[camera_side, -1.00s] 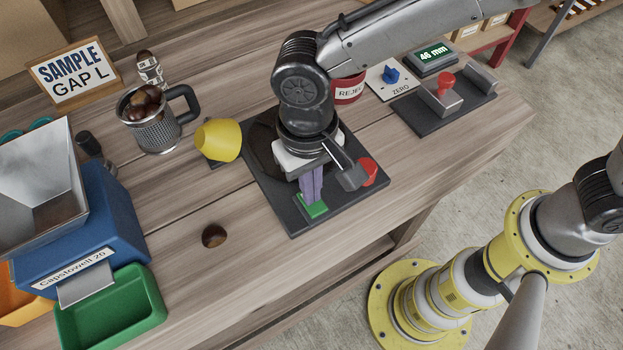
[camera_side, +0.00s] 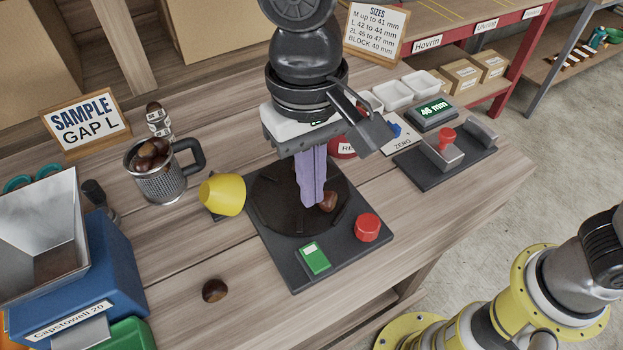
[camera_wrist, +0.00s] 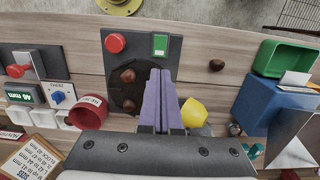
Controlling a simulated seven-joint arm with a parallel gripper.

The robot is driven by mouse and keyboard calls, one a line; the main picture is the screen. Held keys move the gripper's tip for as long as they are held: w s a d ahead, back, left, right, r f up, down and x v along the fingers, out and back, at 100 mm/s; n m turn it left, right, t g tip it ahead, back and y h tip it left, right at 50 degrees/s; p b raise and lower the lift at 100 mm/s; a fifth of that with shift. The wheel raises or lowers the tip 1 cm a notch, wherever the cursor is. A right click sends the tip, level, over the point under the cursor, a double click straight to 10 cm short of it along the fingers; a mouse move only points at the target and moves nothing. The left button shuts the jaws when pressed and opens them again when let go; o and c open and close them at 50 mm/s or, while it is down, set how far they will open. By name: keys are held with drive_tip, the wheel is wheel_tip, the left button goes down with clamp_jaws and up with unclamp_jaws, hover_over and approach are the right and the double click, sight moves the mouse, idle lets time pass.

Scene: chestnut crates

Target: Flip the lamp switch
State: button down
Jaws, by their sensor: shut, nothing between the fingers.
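The green rocker switch (camera_side: 314,258) sits on the front part of a dark base plate (camera_side: 284,272). It also shows in the wrist view (camera_wrist: 160,44), just beyond my fingertips. The yellow lamp shade (camera_side: 222,195) stands at the plate's left edge; I cannot tell whether it is lit. My gripper (camera_side: 313,205) is shut and empty, its purple fingers pointing down over the dark round disc (camera_side: 270,205), behind the switch and apart from it. A chestnut (camera_side: 328,201) shows beside the fingertips; the wrist view shows a second one (camera_wrist: 128,106) on the disc.
A red button (camera_side: 367,227) stands right of the switch. A red reject cup (camera_side: 341,148) is behind the fingers. A mug of chestnuts (camera_side: 160,180) and a loose chestnut (camera_side: 215,290) are to the left. Bare table lies in front of the plate.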

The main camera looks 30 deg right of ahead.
sight(319, 263)
drive_tip(key=shift+s, duration=0.15)
drive_tip(key=shift+s, duration=0.6)
drive_tip(key=shift+f, duration=0.1)
drive_tip(key=f, duration=1.3)
drive_tip(key=shift+s+f, duration=0.35)
drive_tip(key=shift+f, duration=0.05)
drive_tip(key=shift+s+f, duration=0.15)
drive_tip(key=shift+f, duration=0.15)
drive_tip(key=shift+w, duration=0.2)
